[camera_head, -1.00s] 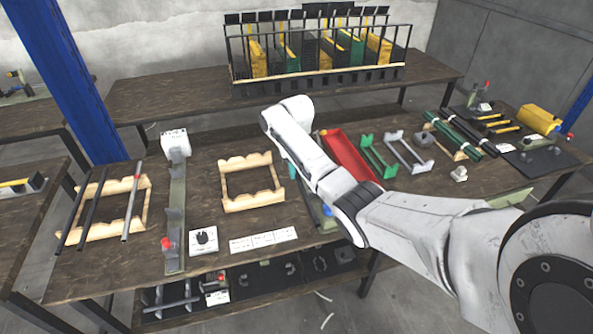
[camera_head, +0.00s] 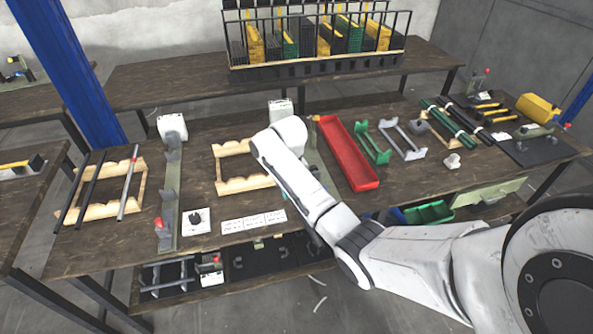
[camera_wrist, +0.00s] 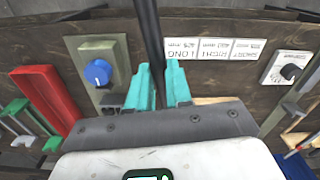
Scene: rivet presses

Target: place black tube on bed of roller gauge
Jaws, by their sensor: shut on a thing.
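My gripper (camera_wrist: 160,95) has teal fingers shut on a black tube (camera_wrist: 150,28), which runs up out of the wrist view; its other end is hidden. My arm hides the gripper and tube in the head view. Two long grey-green fixtures with white boxes and upright supports lie on the bench: a left one with a red knob (camera_head: 172,180) and a right one (camera_head: 318,165), partly behind my arm. I cannot tell which is the roller gauge. The right one's blue knob (camera_wrist: 97,72) shows left of my fingers in the wrist view.
A wooden rack (camera_head: 92,212) at left holds two dark tubes and a grey one. An empty wooden rack (camera_head: 240,186) and white label cards (camera_head: 253,222) lie between the fixtures. A red tray (camera_head: 347,155) and green stand (camera_head: 371,150) are to the right.

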